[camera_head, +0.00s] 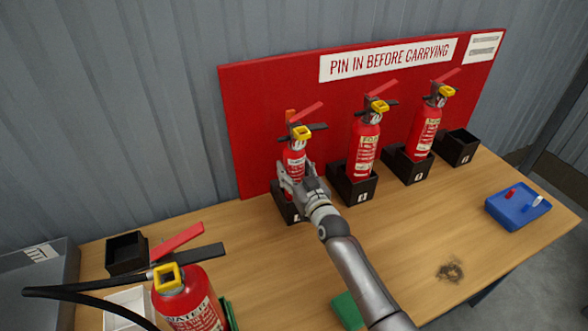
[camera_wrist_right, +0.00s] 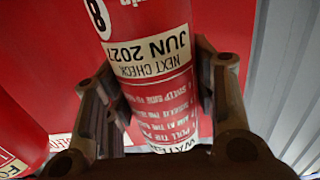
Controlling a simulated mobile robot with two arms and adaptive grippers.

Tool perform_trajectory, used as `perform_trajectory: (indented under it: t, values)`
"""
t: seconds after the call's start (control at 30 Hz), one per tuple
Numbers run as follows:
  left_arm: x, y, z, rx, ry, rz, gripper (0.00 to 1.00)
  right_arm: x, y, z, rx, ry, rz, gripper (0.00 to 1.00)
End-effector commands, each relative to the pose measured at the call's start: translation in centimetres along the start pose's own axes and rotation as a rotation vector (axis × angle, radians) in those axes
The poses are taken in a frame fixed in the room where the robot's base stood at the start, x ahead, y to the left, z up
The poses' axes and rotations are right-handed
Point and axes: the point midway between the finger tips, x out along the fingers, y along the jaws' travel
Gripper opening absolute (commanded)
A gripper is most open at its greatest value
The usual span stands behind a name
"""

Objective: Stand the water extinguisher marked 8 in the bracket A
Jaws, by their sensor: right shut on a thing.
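A red extinguisher (camera_head: 293,163) with a yellow collar and red lever is upright at the left end of the row by the red board. In the right wrist view its label (camera_wrist_right: 155,60) shows 8, NEXT CHECK JUN 2027 and part of WATER. My right gripper (camera_head: 297,178) is shut around its body. A black bracket (camera_head: 287,208) is directly below; its letter is mostly covered by my gripper and arm. The extinguisher's base is hidden, so I cannot tell whether it rests in the bracket. My left gripper is not in view.
Two extinguishers (camera_head: 363,150) (camera_head: 427,128) stand in black brackets to the right. An empty bracket (camera_head: 458,148) ends the row. A large water extinguisher (camera_head: 190,303) with a black hose stands front left, near an empty black box (camera_head: 126,254). A blue tray (camera_head: 518,208) sits right.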

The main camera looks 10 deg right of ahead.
Motion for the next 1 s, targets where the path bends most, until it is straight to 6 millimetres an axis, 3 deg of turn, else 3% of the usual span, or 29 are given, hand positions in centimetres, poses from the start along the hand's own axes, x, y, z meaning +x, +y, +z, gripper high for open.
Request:
perform_trajectory:
  t: [0.03, 0.23, 0.27, 0.43, 0.83, 1.0]
  values:
    - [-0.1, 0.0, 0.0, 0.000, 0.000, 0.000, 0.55, 0.1, 0.1, -0.7, -0.001, 0.014, 0.002, 0.04]
    - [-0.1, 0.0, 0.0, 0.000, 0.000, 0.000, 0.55, 0.1, 0.1, -0.7, -0.001, 0.014, 0.002, 0.04]
    - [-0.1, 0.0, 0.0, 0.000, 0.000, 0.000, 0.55, 0.1, 0.1, -0.7, -0.001, 0.014, 0.002, 0.53]
    - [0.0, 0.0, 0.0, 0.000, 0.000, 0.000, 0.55, 0.1, 0.0, -0.5, 0.000, 0.010, 0.001, 0.75]
    - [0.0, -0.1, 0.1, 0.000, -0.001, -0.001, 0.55, -0.3, 0.0, 0.5, 0.000, -0.009, -0.001, 0.77]
    - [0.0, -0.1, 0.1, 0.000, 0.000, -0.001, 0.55, -1.8, 0.0, 0.3, 0.000, -0.005, 0.000, 0.77]
